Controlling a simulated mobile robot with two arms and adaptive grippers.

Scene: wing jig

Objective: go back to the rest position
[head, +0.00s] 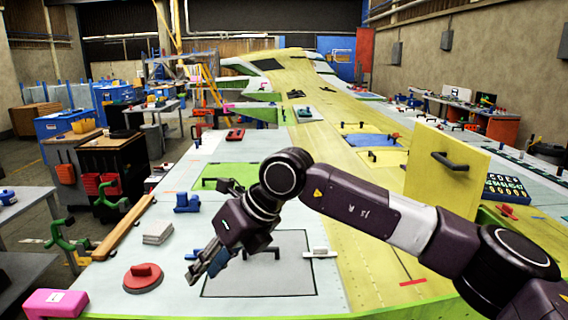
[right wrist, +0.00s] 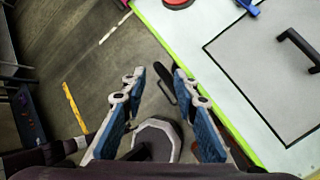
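My right arm comes in from the right in the head view and reaches across the light-coloured wing surface (head: 115,283). My right gripper (head: 205,270) points down and left, over the left part of a grey panel (head: 285,277) with a dark outline and a black handle. In the right wrist view the two blue-padded fingers of my right gripper (right wrist: 159,75) stand apart with nothing between them. That view looks past the green wing edge (right wrist: 195,80) to the floor. My left gripper is in neither view.
A yellow panel with a handle (head: 446,190) stands behind my right forearm. Floor shows beyond the wing edge.

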